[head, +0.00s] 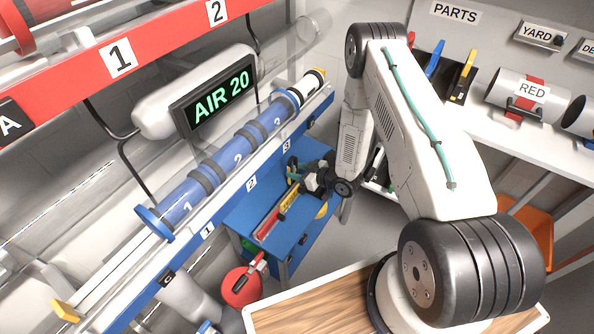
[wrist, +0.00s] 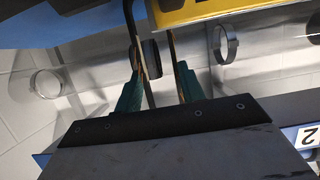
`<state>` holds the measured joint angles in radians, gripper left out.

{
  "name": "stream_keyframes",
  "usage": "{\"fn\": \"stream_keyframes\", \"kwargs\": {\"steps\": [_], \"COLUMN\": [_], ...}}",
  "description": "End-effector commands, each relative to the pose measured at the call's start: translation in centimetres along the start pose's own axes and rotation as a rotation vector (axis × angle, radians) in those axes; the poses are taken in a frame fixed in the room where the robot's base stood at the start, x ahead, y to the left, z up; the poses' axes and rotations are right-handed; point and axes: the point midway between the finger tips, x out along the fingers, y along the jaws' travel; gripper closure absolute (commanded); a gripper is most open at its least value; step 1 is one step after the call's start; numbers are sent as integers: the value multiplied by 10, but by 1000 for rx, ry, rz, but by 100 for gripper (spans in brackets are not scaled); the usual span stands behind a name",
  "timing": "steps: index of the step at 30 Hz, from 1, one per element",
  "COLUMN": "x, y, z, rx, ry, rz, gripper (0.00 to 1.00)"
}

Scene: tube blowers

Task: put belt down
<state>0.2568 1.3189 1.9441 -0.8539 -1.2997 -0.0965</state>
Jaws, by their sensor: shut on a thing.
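My gripper (head: 296,174) is low over the blue bench (head: 262,218), at its far right part in the head view. In the wrist view its two green fingers (wrist: 158,75) stand close together, shut on a thin dark strip that I take for the belt (wrist: 131,22). The strip runs up out of the top of the picture. Most of the belt is hidden or too small to make out in the head view. I cannot tell whether it touches the bench.
A red round object (head: 241,287) is below. The bench's front left is bare.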

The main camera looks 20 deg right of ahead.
Motion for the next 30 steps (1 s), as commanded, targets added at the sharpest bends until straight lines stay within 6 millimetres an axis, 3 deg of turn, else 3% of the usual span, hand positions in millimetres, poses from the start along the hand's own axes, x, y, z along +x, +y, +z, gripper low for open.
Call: {"fn": "stream_keyframes", "kwargs": {"steps": [1, 2, 3, 4, 14, 16, 30], "x": [1, 0, 0, 0, 0, -8, -100], "y": [0, 0, 0, 0, 0, 1, 1], "z": [2, 1, 1, 1, -3, -2, -2], "rx": [0, 0, 0, 0, -1, 1, 2], "ry": [0, 0, 0, 0, 1, -1, -1], "rz": [0, 0, 0, 0, 0, 2, 4], "gripper": [83, 53, 41, 39, 39, 39, 39]}}
